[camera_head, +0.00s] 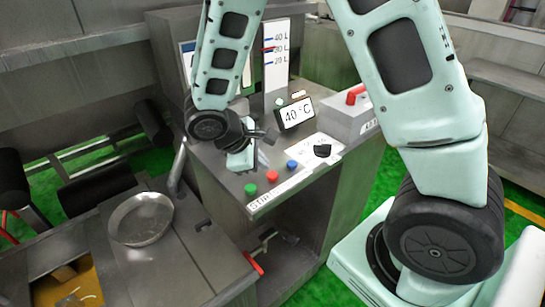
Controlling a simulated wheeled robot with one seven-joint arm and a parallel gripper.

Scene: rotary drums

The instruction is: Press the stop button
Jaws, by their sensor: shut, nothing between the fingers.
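A red button (273,176) sits on the top of the grey control console, between a green button (250,189) on its left and a blue button (292,165) on its right. I cannot read which one is marked stop; the strip in front of them seems to read "STIR". My gripper (264,153) is shut and empty, above the console top just behind the row of buttons. It looks apart from the red button. My wrist covers part of the console behind the buttons.
A black knob (322,151) sits right of the buttons. A display reading 40 °C (296,114) stands behind them. A grey box with a red handle (356,96) is at the back right. A round metal pan (141,219) lies on the lower left bench.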

